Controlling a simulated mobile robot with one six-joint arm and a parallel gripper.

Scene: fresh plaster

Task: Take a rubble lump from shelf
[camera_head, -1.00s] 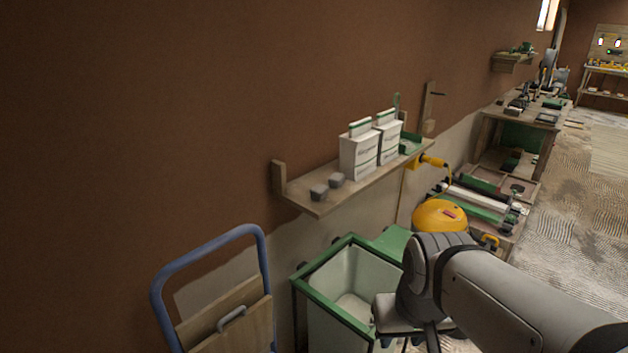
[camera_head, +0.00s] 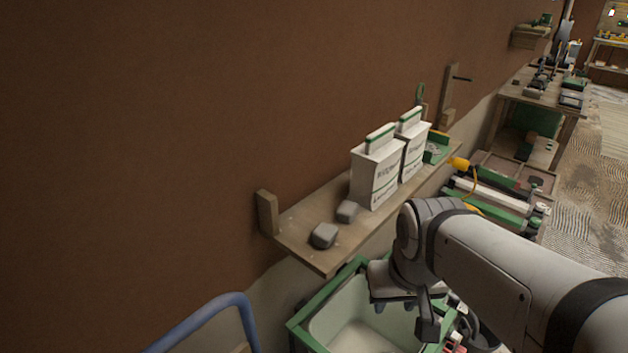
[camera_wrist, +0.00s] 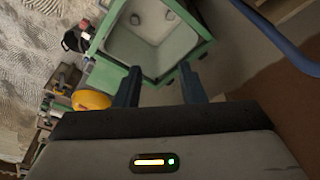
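Two grey rubble lumps lie apart near the left end of the wooden wall shelf (camera_head: 300,245). The nearer lump (camera_head: 324,235) is close to the shelf's front edge, and the other lump (camera_head: 347,211) is just behind it to the right. My gripper (camera_wrist: 160,88) is open and empty in the wrist view, with its two blue-grey fingers spread apart. In the head view it hangs below and to the right of the lumps, over the green-rimmed bin (camera_head: 330,303). My arm hides part of the bin.
Two white bags (camera_head: 376,176) stand on the shelf right of the lumps. A wooden end block (camera_head: 267,213) stands at the shelf's left end. A blue tube handle (camera_head: 205,315) rises at the lower left. The bin's pale interior shows in the wrist view (camera_wrist: 145,45).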

